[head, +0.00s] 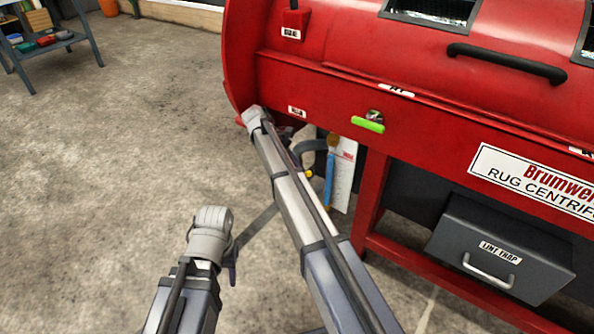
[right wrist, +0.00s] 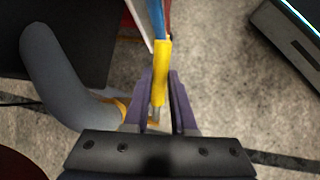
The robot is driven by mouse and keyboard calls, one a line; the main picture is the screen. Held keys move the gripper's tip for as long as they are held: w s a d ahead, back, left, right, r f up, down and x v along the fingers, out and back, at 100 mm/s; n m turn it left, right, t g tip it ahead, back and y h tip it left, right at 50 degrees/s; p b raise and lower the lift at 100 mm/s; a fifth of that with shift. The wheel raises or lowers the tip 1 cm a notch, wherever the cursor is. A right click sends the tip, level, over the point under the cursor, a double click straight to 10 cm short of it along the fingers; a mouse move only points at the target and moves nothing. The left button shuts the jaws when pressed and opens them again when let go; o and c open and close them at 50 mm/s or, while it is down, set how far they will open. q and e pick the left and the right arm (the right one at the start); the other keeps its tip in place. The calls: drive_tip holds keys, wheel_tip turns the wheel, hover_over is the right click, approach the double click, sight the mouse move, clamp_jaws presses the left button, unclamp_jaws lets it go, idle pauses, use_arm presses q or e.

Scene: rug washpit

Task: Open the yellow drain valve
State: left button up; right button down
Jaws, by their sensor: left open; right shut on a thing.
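The yellow valve handle (right wrist: 161,75) stands between the two fingers of my right gripper (right wrist: 160,100) in the right wrist view, and the fingers are shut on it. Only a small yellow bit (head: 309,173) of it shows in the head view, beside my right arm. My right gripper is mostly hidden behind that arm, below the left end of the red machine. My left gripper (head: 232,265) is open and empty over the concrete floor, apart from the machine.
The red rug centrifuge (head: 430,100) fills the upper right, with a green-handled latch (head: 368,124) and a grey lint trap drawer (head: 500,250). A grey curved pipe (right wrist: 65,80) lies close left of my right gripper. A white tag (head: 342,175) hangs nearby.

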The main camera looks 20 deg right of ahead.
drive_tip(key=c, duration=0.7)
unclamp_jaws()
drive_tip(key=shift+c, duration=0.2)
drive_tip(key=shift+r, duration=0.1)
wheel_tip(320, 180, up, 10)
drive_tip(key=p, duration=1)
